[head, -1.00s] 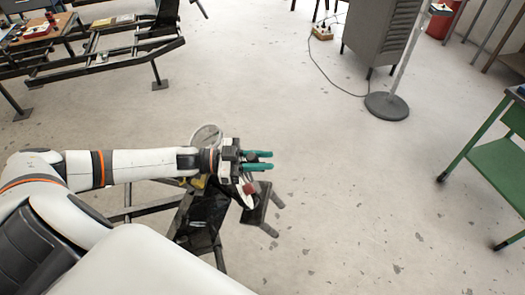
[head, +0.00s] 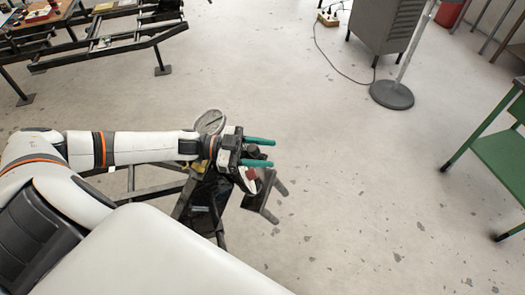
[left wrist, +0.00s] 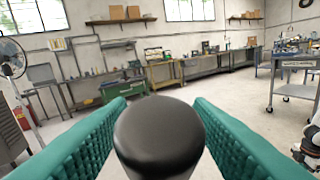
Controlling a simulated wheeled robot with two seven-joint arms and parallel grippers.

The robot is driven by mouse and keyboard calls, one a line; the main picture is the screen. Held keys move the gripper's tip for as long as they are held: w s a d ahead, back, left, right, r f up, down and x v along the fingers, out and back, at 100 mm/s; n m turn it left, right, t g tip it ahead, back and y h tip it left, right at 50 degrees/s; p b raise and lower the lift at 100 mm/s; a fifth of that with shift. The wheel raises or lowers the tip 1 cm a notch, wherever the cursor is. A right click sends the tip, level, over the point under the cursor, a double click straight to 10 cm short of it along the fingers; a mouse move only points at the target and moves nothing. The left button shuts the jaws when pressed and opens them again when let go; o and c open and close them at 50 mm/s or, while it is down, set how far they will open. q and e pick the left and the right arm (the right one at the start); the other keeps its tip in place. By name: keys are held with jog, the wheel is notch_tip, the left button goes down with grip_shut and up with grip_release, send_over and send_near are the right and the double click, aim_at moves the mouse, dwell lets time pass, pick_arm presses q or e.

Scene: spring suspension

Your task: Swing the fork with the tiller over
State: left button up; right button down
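My left gripper (head: 273,153) has two teal fingers spread apart, pointing right in the head view. In the left wrist view a round black knob (left wrist: 160,135) stands between the fingers. It looks like the end of the tiller; I cannot tell if the fingers touch it. Below my gripper in the head view is a dark metal frame (head: 215,222), partly covered by my arm and body. A dark shape with two short prongs (head: 262,190) shows beside it, low down; I cannot tell if it is the fork. My right gripper is not in view.
A green table (head: 505,160) stands at the right. A grey cabinet (head: 385,25) and a stand with a round base (head: 391,95) are at the back. A metal frame on legs (head: 110,45) is at the upper left. The floor between is clear.

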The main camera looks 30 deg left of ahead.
pick_arm(q)
jog(key=shift+a, duration=0.1)
jog(key=shift+s+a+f, duration=0.1)
jog(key=shift+s+a, duration=0.05)
jog(key=shift+a, duration=0.15)
jog(key=b+v, duration=0.2)
jog(key=v, duration=0.9)
jog(key=shift+b, duration=0.35)
